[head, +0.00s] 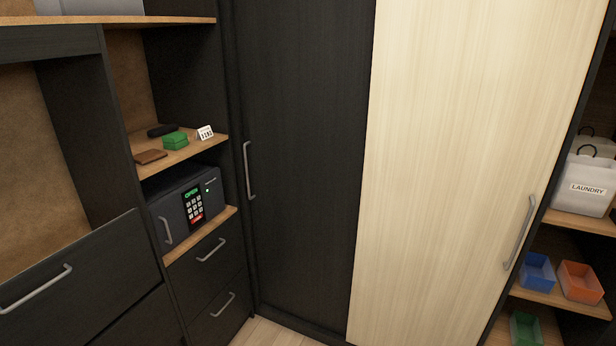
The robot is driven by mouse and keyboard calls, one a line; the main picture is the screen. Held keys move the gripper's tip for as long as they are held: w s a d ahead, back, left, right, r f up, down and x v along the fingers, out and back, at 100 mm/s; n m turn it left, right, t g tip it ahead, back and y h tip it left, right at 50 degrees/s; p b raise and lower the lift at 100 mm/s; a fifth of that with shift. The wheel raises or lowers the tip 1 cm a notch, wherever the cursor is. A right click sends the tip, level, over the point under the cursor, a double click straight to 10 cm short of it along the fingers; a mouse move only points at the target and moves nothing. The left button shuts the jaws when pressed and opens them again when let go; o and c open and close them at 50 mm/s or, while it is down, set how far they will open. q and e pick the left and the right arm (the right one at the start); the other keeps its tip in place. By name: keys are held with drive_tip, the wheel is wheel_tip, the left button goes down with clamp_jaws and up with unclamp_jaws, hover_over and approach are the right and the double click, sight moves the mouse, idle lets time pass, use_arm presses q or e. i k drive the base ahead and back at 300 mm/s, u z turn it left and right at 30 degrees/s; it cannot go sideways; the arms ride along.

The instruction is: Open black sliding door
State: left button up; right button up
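The black sliding door (305,130) stands upright in the middle of the head view. Its grey vertical bar handle (248,170) is near its left edge. The door's left edge meets the dark cabinet side, with no open gap visible there. A light wood door panel (455,150) adjoins it on the right, with its own grey handle (520,232) near its right edge. Neither of my grippers shows in the head view.
Drawers (75,290) stand at lower left. Open shelves at right hold laundry bags (585,185), a blue bin (537,271) and an orange bin (581,282).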

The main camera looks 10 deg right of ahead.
sight(305, 67)
drive_tip(key=i, duration=1.6)
drive_tip(key=u, duration=0.55)
